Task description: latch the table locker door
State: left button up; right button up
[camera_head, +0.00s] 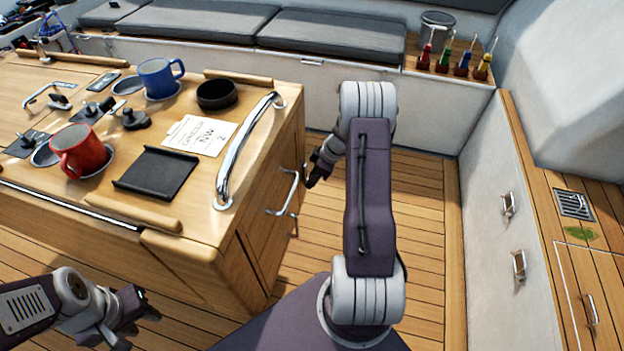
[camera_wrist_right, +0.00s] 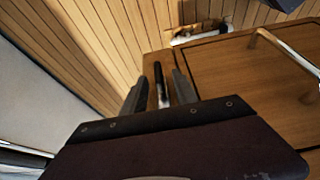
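The locker door (camera_head: 265,205) is in the end face of the wooden table, with a chrome bar handle (camera_head: 288,195); it looks flush with its frame. In the right wrist view the door panel (camera_wrist_right: 235,75) fills the right side, with its handle (camera_wrist_right: 283,52). A slim dark piece with a pale metal lower part, seemingly the latch (camera_wrist_right: 158,82), stands on the frame beside the door. My right gripper (camera_wrist_right: 158,92) is open, its fingers on either side of this piece with gaps showing. In the head view my right gripper (camera_head: 316,172) is at the door's far edge. My left gripper (camera_head: 143,302) is low at the front left, empty; its opening is unclear.
On the table top (camera_head: 235,68) are a red mug (camera_head: 80,152), a blue mug (camera_head: 158,78), a black tray (camera_head: 155,173) and a paper card (camera_head: 200,135). A chrome grab rail (camera_head: 240,150) runs above the door. The wooden floor (camera_head: 425,200) at right is clear.

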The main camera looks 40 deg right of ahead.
jog(key=shift+w+f, duration=0.1)
jog(key=shift+f, duration=0.2)
grip_shut()
dwell(1.2)
